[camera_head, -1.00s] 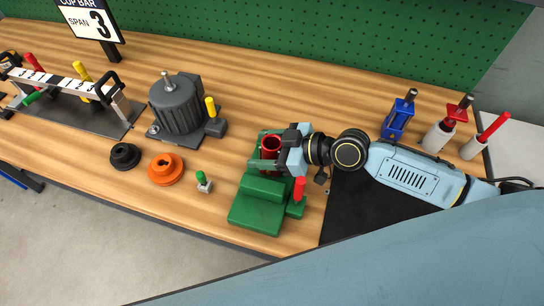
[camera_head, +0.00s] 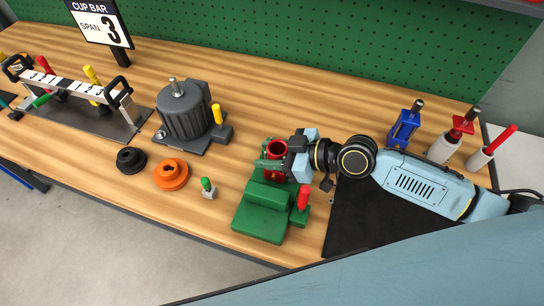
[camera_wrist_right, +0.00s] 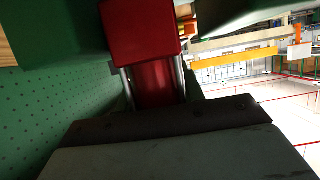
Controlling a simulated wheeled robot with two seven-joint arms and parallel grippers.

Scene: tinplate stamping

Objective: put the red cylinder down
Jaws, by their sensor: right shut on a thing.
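The red cylinder (camera_head: 276,149) is hollow, with a dark round opening at its top. It stands about upright at the far end of the green fixture (camera_head: 258,222). My right gripper (camera_head: 284,157) is shut on it from the right side. In the right wrist view, the cylinder (camera_wrist_right: 155,82) shows as a red body between the fingers, below a red block-like part (camera_wrist_right: 140,30). Whether its base touches the fixture is hidden. My left gripper is not in view.
A red-handled peg (camera_head: 303,197) rises from the fixture's right side. To the left are a small green-topped block (camera_head: 208,187), an orange ring (camera_head: 171,174), a black ring (camera_head: 131,160) and a grey motor-like unit (camera_head: 186,112). A black mat (camera_head: 365,220) lies right.

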